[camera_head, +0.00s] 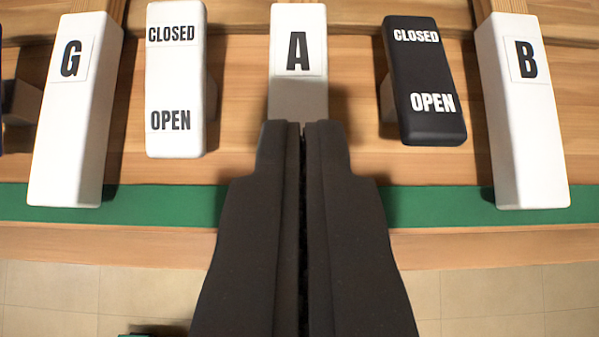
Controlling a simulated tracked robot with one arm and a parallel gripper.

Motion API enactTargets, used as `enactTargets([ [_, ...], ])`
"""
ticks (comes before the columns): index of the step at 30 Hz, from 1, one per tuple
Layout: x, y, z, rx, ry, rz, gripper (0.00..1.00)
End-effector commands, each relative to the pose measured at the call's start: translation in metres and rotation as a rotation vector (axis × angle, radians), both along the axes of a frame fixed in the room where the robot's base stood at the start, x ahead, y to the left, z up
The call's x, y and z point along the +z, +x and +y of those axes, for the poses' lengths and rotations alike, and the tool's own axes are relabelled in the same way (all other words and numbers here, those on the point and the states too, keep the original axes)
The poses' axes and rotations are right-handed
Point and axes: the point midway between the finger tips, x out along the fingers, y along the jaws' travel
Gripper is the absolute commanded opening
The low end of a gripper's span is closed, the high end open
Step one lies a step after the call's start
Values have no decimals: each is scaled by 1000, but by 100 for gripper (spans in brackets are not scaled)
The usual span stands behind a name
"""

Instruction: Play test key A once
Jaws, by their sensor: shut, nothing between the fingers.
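The white key A (298,88) is in the middle of the head view, with a black letter A on a square label near its far end. My gripper (301,126) is shut, its two dark fingers side by side with only a thin dark line between them. The fingertips overlap the near part of key A in the picture and hide its near end. A shadow lies on the key just beyond the tips. I cannot tell whether the tips touch the key or hover above it.
White key G (72,130) stands at left and white key B (528,130) at right. Between them are a white CLOSED/OPEN block (174,80) and a black CLOSED/OPEN block (424,75). A green strip (150,204) runs along the wooden front edge, with tiled floor below.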

Motion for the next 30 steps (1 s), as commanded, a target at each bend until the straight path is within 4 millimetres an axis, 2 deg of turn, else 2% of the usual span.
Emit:
enactTargets([
  [3, 19, -15, 0, -1, -2, -5, 0],
  [12, 51, -50, 2, 0, 0, -2, 0],
  [19, 61, -60, 3, 2, 1, 0, 0],
  [30, 61, -61, 3, 2, 1, 0, 0],
])
